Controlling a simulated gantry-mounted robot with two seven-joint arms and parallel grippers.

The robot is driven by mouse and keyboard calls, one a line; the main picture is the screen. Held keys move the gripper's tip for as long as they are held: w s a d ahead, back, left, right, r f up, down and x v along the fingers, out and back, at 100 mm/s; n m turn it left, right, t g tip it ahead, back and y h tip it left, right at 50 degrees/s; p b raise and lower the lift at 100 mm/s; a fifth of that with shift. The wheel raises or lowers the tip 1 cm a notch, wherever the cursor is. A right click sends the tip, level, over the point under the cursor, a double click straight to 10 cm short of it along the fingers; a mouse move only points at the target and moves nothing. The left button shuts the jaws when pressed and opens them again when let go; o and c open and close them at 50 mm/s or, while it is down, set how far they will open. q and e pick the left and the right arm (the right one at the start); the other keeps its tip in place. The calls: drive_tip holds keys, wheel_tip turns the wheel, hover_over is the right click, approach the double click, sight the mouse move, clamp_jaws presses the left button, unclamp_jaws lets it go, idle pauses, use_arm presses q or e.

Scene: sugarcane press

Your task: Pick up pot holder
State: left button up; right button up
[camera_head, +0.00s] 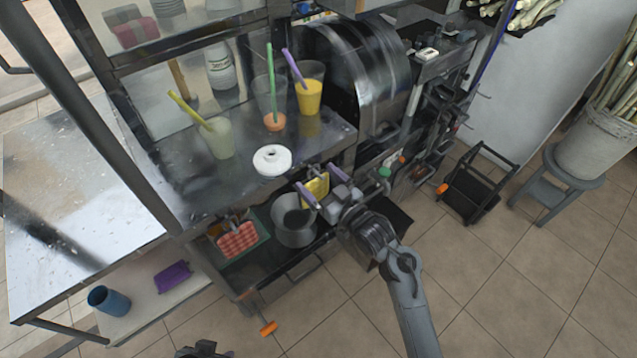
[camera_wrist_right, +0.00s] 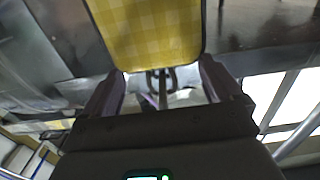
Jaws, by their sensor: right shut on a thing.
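A yellow checked pot holder (camera_head: 316,188) is in my right gripper (camera_head: 321,182), above the lower shelf of the press cart and beside the metal pot. In the right wrist view the yellow pot holder (camera_wrist_right: 150,32) fills the top middle, just beyond the two fingers of the right gripper (camera_wrist_right: 160,88). The right gripper is shut on it. A red checked pot holder (camera_head: 237,239) rests at the left of the lower shelf. Part of my left gripper (camera_head: 203,350) shows at the bottom edge; its fingers are not clear.
A metal pot (camera_head: 294,228) stands on the lower shelf (camera_head: 262,272). Above, the cart top (camera_head: 195,195) carries a white ring-shaped item (camera_head: 272,160) and several cups with straws. A blue cup (camera_head: 109,301) and purple item (camera_head: 172,277) lie left. Floor at the right front is clear.

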drive_tip(key=shift+r+p, duration=0.3)
drive_tip(key=shift+r, duration=0.5)
drive_tip(key=p+v, duration=0.1)
drive_tip(key=v, duration=0.7)
drive_tip(key=p+v, duration=0.2)
drive_tip(key=v, duration=0.6)
drive_tip(key=shift+s+d+f, duration=0.25)
drive_tip(key=shift+s+d, duration=0.45)
drive_tip(key=shift+s, duration=0.1)
drive_tip(key=shift+r, duration=0.1)
